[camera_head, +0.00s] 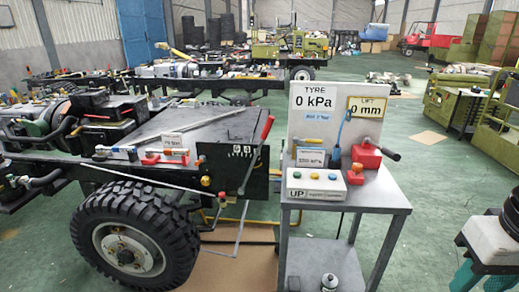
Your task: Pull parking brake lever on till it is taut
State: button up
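The parking brake lever appears to be the slanted lever with a red grip (267,127) beside a black panel (228,168) on the chassis. Its thin shaft runs down and left from the grip along the panel's right side. The panel carries small white scale marks near its top. A thin grey rod or cable runs from the left toward the foot of this area; how it joins the lever is too small to tell. I cannot see how taut it is. My gripper is not in view; a grey, white and teal part at the lower right edge seems to be my arm.
A grey metal stand (378,192) is close right of the lever, bearing a button box (313,186), a red block with a black handle (366,156) and a "TYRE 0 kPa" sign (313,105). A large tyre (136,242) stands front left.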

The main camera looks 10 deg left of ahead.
aim_at(270, 121)
jog(key=u, duration=0.15)
jog(key=i, duration=1.1)
jog(key=u, duration=0.45)
